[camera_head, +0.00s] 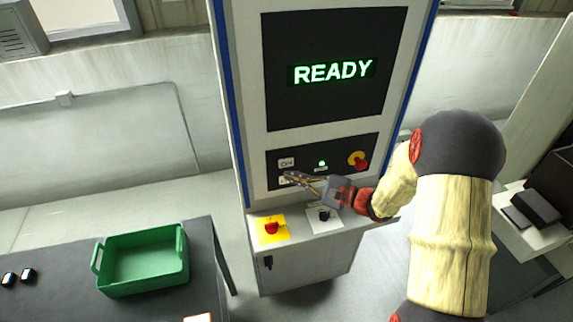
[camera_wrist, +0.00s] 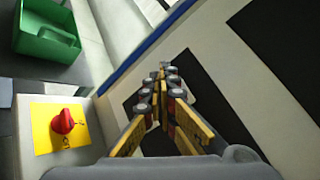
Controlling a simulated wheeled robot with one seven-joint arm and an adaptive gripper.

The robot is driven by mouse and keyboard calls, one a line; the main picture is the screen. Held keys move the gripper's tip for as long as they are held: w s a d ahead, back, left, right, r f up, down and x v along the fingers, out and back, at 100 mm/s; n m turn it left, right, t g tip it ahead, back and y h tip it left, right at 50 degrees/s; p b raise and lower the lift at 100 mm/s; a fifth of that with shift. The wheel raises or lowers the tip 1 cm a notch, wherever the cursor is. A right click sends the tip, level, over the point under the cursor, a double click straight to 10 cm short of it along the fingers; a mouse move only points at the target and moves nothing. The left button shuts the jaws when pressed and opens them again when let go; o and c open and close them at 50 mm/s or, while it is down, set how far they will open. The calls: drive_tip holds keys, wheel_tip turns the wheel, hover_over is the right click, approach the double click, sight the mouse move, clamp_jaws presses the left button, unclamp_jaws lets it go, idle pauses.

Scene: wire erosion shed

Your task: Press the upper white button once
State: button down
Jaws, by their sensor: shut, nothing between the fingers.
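The control cabinet (camera_head: 250,95) has a dark lower panel with an upper white button (camera_head: 286,162) marked with dark letters, which looks like "ON". A second white button (camera_head: 285,181) sits just below it and is partly covered by my gripper. My gripper (camera_head: 288,176) is shut and empty, its tips in front of the panel at the lower button, below the upper one. I cannot tell whether the tips touch the panel. In the wrist view my gripper (camera_wrist: 161,72) points at the dark panel (camera_wrist: 200,110), and neither white button shows.
A green light (camera_head: 322,162) and a red knob on yellow (camera_head: 359,161) are on the same panel. A ledge below bears a red switch on a yellow plate (camera_head: 271,228) and a black knob (camera_head: 323,214). The screen (camera_head: 333,72) reads READY. A green crate (camera_head: 143,286) stands at left.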

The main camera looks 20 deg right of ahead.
drive_tip(key=shift+s, duration=1.25)
